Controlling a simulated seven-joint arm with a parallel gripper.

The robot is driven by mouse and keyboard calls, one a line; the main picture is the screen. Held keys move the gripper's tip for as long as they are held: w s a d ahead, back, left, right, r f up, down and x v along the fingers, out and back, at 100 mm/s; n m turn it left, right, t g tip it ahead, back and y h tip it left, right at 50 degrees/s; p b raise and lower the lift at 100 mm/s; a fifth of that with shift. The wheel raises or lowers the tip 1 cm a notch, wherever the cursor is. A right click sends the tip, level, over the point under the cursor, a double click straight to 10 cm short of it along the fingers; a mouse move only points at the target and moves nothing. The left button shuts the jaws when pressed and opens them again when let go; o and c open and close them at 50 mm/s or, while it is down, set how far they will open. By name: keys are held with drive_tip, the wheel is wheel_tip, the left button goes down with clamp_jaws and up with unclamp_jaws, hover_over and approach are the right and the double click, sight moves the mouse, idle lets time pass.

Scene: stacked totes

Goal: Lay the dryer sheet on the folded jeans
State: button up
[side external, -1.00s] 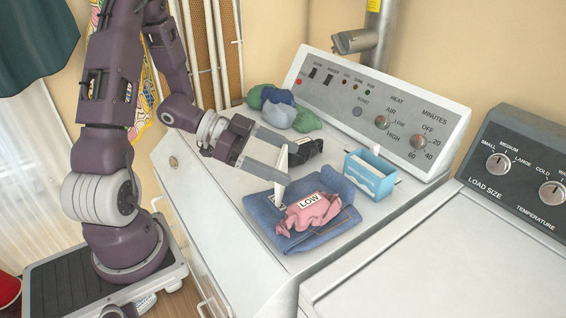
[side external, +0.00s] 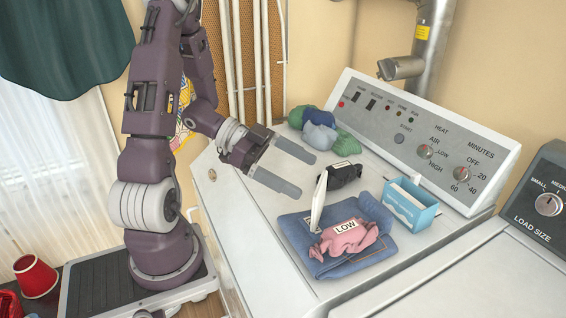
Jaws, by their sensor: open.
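The folded blue jeans (side external: 352,263) lie on top of the white dryer. A thin white piece (side external: 318,203), which looks like the dryer sheet, stands steeply tilted with its lower end at the jeans' left part. A crumpled pink cloth (side external: 352,240) with a "LOW" label lies on the jeans just right of it. My gripper (side external: 308,175) is open and empty, above and to the left of the white piece. Its two grey fingers are spread wide and look apart from it. The exact contact under the white piece is hard to see.
A light blue box (side external: 425,217) with white sheets inside stands right of the jeans. A black bundle (side external: 343,174) with a label lies behind them. Green and blue-grey cloths (side external: 320,138) lie at the back left. The control panel (side external: 440,122) rises behind.

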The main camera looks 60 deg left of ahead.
drive_tip(key=v, duration=0.6)
drive_tip(key=w+a+r+t+y, duration=0.2)
drive_tip(key=w+a+y, duration=0.1)
drive_tip(key=w+y, duration=0.4)
wheel_tip(320, 180, up, 7)
drive_tip(key=w+a+n+y, duration=0.1)
drive_tip(key=w+n+y, duration=0.1)
drive_tip(key=n+y, duration=0.4)
drive_tip(key=s+d+f+n+g+h, duration=0.2)
drive_tip(key=s+d+g, duration=0.3)
drive_tip(key=s+d, duration=1.1)
drive_tip(key=s+n+h, duration=0.1)
drive_tip(key=s, duration=0.1)
drive_tip(key=shift+s+d+g+h, duration=0.3)
drive_tip(key=shift+s+d+g, duration=0.05)
drive_tip(key=shift+d+g, duration=0.05)
